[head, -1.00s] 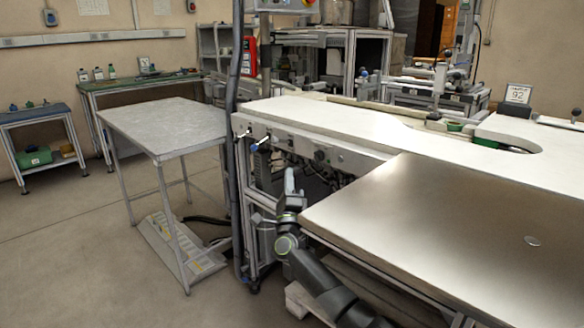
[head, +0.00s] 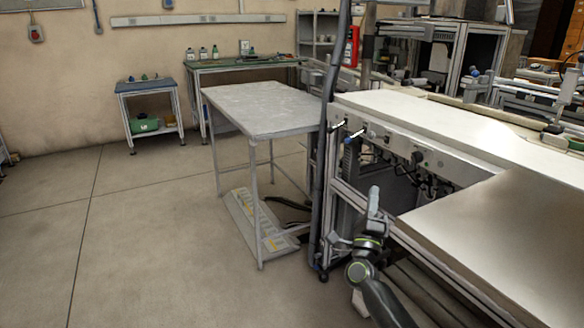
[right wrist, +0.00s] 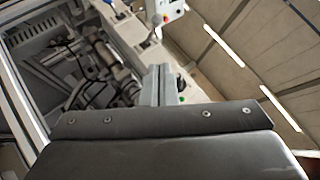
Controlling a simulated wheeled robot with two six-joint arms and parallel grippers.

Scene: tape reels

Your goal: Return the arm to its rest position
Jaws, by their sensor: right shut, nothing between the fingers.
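My right gripper (head: 374,197) is raised upright at the lower right of the head view, beside the front of the white workbench (head: 455,140) and left of the metal plate top (head: 510,225). Its fingers are closed together with nothing between them. In the right wrist view the closed fingers (right wrist: 157,84) show beyond the dark gripper body. My left gripper is not in view.
A grey table (head: 265,107) stands left of the workbench, with a pale panel (head: 255,222) on the floor under it. A dark vertical pole (head: 328,130) rises at the bench corner. The floor on the left is open.

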